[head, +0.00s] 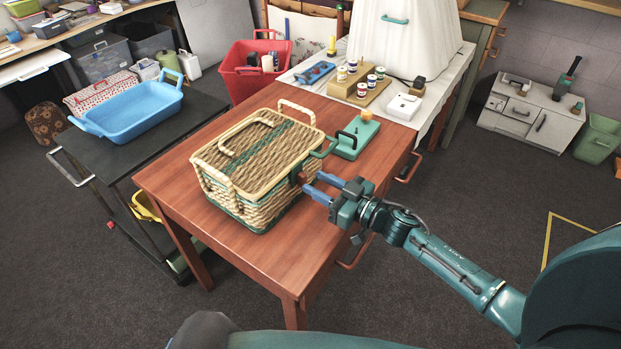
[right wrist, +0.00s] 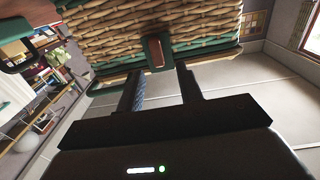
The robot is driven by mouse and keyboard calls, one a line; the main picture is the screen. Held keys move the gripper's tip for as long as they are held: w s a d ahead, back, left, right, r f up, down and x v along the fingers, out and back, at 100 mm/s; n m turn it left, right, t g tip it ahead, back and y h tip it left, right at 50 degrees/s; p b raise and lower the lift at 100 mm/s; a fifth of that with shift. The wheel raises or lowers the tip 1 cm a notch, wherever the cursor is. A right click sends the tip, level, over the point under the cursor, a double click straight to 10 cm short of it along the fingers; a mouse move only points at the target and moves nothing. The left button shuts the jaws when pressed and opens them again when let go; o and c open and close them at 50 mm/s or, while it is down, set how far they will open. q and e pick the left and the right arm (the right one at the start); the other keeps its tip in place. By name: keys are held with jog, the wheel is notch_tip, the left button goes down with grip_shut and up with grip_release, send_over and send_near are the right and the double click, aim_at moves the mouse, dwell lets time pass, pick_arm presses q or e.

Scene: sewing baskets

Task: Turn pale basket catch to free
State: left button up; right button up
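The pale wicker basket (head: 238,180) with green bands stands closed on the red-brown table, its cream handle lying over the lid. Its catch (head: 299,178) is a small brown piece on the side facing my right gripper. In the right wrist view the catch (right wrist: 154,52) shows as a brown tab on a green plate, just beyond the fingertips. My right gripper (head: 311,182) is open, its two blue fingers pointing at the catch. In the right wrist view the gripper (right wrist: 160,70) has an empty gap between its fingers. I cannot tell whether a finger touches the catch. My left gripper is out of view.
A teal board with a black handle (head: 353,138) lies close behind the basket. Wooden blocks with small jars (head: 360,86) and a white box (head: 404,106) stand farther back. A blue tub (head: 130,110) sits on the black cart at left. The table's front left corner is clear.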

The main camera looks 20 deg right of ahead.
aim_at(305, 178)
jog(key=shift+x, duration=1.5)
jog(key=shift+c, duration=0.2)
grip_shut()
